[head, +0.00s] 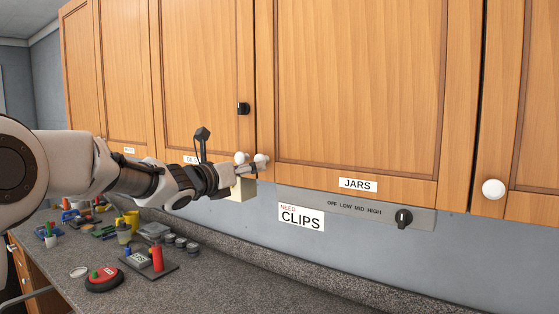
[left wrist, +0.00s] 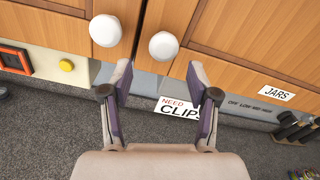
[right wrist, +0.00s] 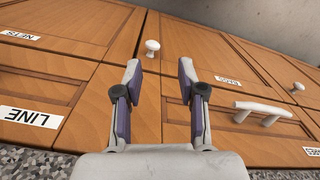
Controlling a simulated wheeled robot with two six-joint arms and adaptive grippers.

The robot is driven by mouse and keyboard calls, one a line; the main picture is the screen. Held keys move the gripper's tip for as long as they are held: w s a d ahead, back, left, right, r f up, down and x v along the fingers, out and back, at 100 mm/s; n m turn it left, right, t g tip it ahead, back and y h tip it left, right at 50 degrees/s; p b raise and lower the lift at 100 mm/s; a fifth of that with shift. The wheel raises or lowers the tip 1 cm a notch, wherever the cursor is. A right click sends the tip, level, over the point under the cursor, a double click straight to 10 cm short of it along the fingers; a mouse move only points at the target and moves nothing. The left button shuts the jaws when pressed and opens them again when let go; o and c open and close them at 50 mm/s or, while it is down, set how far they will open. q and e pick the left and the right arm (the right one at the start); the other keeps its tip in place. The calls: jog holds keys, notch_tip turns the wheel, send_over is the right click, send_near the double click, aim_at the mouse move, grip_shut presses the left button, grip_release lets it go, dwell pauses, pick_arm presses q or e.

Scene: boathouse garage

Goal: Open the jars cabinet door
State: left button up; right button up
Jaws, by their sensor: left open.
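The wooden jars cabinet door (head: 350,90) is shut, with its JARS label (head: 357,185) near the bottom edge. Its white round knob (head: 261,160) is at the lower left corner, and it also shows in the left wrist view (left wrist: 163,45). My left gripper (head: 256,168) is open at this knob. In the left wrist view the knob shows just beyond and between the spread fingertips (left wrist: 158,78); I cannot tell if they touch it. My right gripper (right wrist: 160,75) is open and empty, facing lower wooden fronts, outside the head view.
The neighbouring door's white knob (head: 241,158) sits close left of the jars knob. Below are a NEED CLIPS sign (head: 301,217) and a heater dial (head: 403,218). The counter (head: 230,285) holds clutter at left. A white knob (right wrist: 152,46) and bar handle (right wrist: 262,110) face my right gripper.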

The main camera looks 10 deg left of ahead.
aim_at(259, 160)
pick_arm(q)
jog(key=p, duration=0.1)
jog(key=w+r+p, duration=0.1)
jog(key=r+p, duration=0.1)
jog(key=p, duration=0.1)
jog(key=shift+w+d+r, duration=0.25)
jog(key=w, duration=0.1)
jog(key=w+d+f, duration=0.1)
jog(key=w+p, duration=0.1)
jog(key=shift+w+d+f, duration=0.25)
jog(key=shift+w, duration=0.1)
jog(key=shift+s+a+r, duration=0.1)
jog(key=shift+s+a, duration=0.05)
jog(key=shift+s, duration=0.15)
jog(key=shift+c, duration=0.6)
jog(key=shift+s, duration=0.1)
grip_shut()
pick_arm(e)
notch_tip(259, 160, up, 6)
jog(key=s, duration=0.1)
jog(key=shift+s+a, duration=0.25)
